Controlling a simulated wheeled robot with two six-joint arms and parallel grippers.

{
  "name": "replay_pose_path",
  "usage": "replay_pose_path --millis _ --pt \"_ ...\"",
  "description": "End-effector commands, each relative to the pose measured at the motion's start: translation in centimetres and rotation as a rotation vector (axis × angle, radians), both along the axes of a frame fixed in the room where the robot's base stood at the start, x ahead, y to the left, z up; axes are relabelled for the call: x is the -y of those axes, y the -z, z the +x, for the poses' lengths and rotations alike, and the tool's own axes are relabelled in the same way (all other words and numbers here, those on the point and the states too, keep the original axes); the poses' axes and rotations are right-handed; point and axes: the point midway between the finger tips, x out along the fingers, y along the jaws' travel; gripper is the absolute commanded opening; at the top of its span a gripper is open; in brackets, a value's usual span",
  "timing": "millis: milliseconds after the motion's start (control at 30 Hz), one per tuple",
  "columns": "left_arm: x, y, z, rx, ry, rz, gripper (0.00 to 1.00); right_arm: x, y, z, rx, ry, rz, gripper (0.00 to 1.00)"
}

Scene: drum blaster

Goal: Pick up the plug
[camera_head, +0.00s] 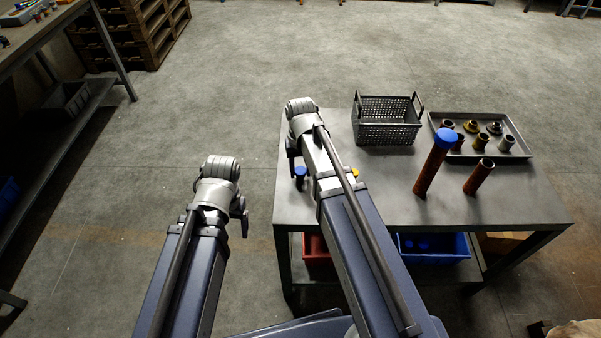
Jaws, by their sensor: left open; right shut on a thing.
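A small blue plug (300,171) shows at the left side of the grey table, directly below my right wrist. My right gripper (294,160) points down at it and is shut on it; the fingertips are small and partly hidden by the wrist. I cannot tell whether the plug touches the tabletop. A yellow plug (355,171) is partly hidden behind my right arm. My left gripper (244,222) is open and empty, off the table's left side over the floor.
On the table (390,208) stand a tall rusty tube (431,170) with a blue cap (446,137) and a shorter tube (479,177). A black basket (386,134) and a tray (523,148) with several fittings are behind. Red (314,256) and blue (447,252) bins sit below.

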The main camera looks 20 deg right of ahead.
Motion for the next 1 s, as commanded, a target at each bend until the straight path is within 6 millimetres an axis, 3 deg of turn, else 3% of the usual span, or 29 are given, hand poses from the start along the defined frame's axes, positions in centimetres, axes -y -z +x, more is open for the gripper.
replay_pose_path --millis 467,1000 --pt "0.0 -1.1 0.0 0.0 0.0 0.0 0.78 0.0 -1.1 0.0 0.0 0.0 0.0 0.0" --pt "0.0 -8.7 0.0 0.0 -0.001 0.0 0.78 0.0 -8.7 0.0 0.0 0.0 0.0 0.0"
